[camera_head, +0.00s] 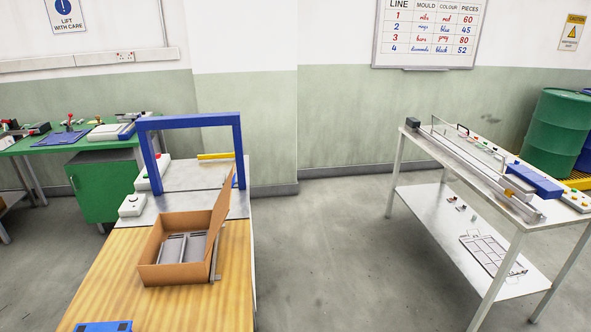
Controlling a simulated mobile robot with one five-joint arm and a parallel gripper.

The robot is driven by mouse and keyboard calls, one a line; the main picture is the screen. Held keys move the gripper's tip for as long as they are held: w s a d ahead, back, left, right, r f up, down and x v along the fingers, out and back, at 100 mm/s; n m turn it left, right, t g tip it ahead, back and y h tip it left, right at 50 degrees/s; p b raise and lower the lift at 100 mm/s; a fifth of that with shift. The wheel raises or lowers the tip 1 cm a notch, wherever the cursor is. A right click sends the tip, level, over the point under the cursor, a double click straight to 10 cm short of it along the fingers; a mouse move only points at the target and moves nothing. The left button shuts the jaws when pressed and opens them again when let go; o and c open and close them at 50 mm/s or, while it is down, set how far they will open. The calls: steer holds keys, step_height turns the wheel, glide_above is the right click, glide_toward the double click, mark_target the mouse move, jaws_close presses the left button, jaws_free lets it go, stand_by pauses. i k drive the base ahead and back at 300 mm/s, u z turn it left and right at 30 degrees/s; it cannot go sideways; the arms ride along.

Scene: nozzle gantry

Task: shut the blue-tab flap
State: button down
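An open cardboard box (178,275) stands on a wood-topped bench, with grey pieces (183,247) inside it. Its one raised flap (220,218) stands up along the right side and leans slightly outward, so the box top is open. I cannot make out a blue tab on the flap; blue shows beside its upper end, where it overlaps the right leg of the blue gantry frame (190,121). A thin grey upright part (215,258) is at the box's right side. My gripper is not in view.
The gantry frame spans the bench behind the box. A white control box (132,205) sits at back left, and a blue object (103,327) at the front edge of view. A metal table (455,232) stands at right; the floor (330,250) between is clear.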

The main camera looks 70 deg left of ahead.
mark_target(220, 209)
steer(key=u, duration=0.05)
steer(key=i, duration=2.05)
steer(key=u, duration=4.7)
steer(key=i, duration=1.05)
steer(key=z, duration=0.15)
